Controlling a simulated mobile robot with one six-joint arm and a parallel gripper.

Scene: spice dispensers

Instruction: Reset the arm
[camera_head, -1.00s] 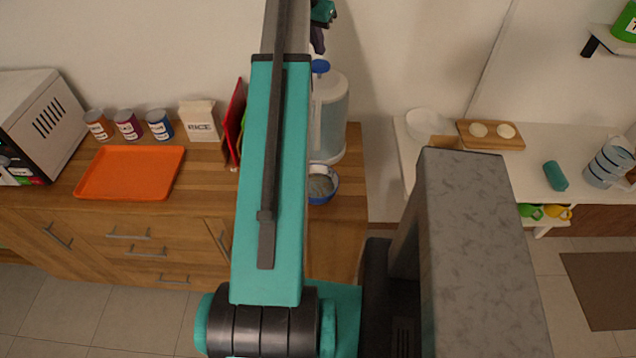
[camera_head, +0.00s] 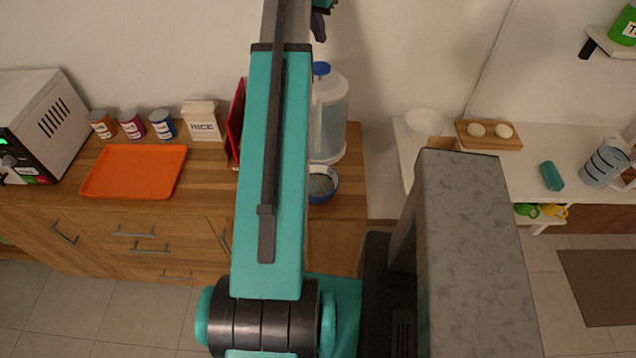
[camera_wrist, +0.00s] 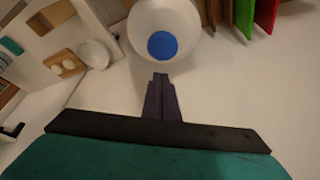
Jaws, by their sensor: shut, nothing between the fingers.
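My arm rises through the middle of the head view, up past its top edge. My gripper shows in the wrist view (camera_wrist: 161,80) with its two dark fingers together and nothing between them. In the head view only a small dark part of it (camera_head: 318,27) shows at the top edge. In the wrist view the fingertips point toward the white dispenser with a blue cap (camera_wrist: 162,44) and appear apart from it. In the head view this dispenser (camera_head: 328,115) stands on the wooden counter, partly behind my arm.
A blue bowl (camera_head: 322,183) sits before the dispenser. An orange tray (camera_head: 134,172), several cans, a rice box (camera_head: 203,121) and a microwave (camera_head: 38,125) are at left. A white table (camera_head: 520,165) at right holds a white bowl (camera_head: 425,122) and a board with two pale rounds.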

